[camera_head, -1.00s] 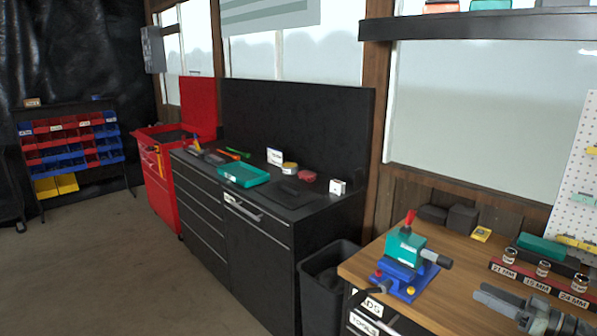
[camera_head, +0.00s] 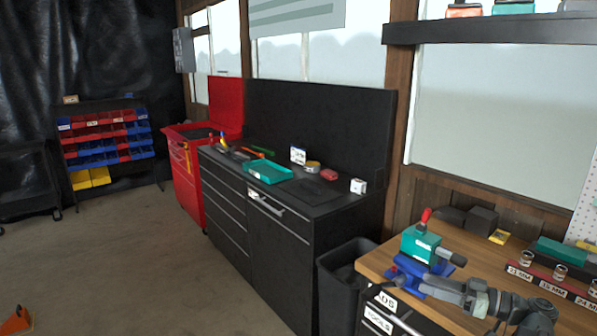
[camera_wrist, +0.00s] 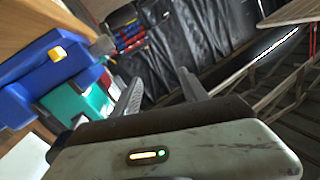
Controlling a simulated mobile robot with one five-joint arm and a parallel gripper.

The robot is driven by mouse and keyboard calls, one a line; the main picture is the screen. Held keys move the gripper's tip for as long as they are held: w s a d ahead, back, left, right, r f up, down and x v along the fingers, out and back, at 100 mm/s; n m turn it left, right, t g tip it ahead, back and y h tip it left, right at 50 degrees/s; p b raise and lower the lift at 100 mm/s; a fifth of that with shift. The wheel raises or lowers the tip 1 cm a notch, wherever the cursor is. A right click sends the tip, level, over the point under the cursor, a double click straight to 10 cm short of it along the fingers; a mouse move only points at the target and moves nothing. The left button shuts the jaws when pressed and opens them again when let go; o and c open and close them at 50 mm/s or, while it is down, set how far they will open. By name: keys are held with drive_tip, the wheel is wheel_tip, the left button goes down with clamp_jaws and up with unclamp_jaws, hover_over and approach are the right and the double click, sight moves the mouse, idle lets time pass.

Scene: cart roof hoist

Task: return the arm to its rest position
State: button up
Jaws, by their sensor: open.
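My gripper (camera_head: 428,283) is open and empty in the head view, at the end of my grey arm over the right bench. It covers part of the blue base of a blue and teal vise (camera_head: 420,244) with a red-tipped handle. In the wrist view the two fingers of my gripper (camera_wrist: 160,82) stand apart with nothing between them. The vise (camera_wrist: 45,62) fills the left of that view, close beside the fingers. I cannot tell whether they touch.
The wooden bench (camera_head: 378,262) also holds a socket rail (camera_head: 548,278) and dark blocks. A dark bin (camera_head: 340,280) stands left of it. Further left are a black cabinet (camera_head: 277,250), a red tool cart (camera_head: 185,188) and a bin rack (camera_head: 105,140). The floor at left is mostly clear.

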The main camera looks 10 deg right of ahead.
drive_tip(key=w+a+f+n+g, duration=0.1)
drive_tip(key=w+a+f+g, duration=0.15)
drive_tip(key=a, duration=0.65)
drive_tip(key=w+a+f+n+g, duration=0.1)
drive_tip(key=w+a+f+g, duration=0.15)
drive_tip(key=a, duration=0.55)
drive_tip(key=w+a+f+n+g, duration=0.1)
drive_tip(key=w+a+f+g, duration=0.15)
drive_tip(key=a, duration=0.65)
drive_tip(key=s+a+f+m+g+h+p, duration=0.1)
drive_tip(key=s+a+f+g+h, duration=0.15)
drive_tip(key=a+f, duration=0.3)
drive_tip(key=s+a+f+g+h+p, duration=0.1)
drive_tip(key=s+a+f+g+h, duration=0.15)
drive_tip(key=a+f+h, duration=0.35)
drive_tip(key=d+f+m+h, duration=0.2)
drive_tip(key=d+m+h, duration=0.2)
drive_tip(key=d+m, duration=0.4)
drive_tip(key=shift+w+d+f, duration=0.3)
drive_tip(key=shift+d+f, duration=0.05)
drive_tip(key=shift+d, duration=0.1)
drive_tip(key=shift+h, duration=0.25)
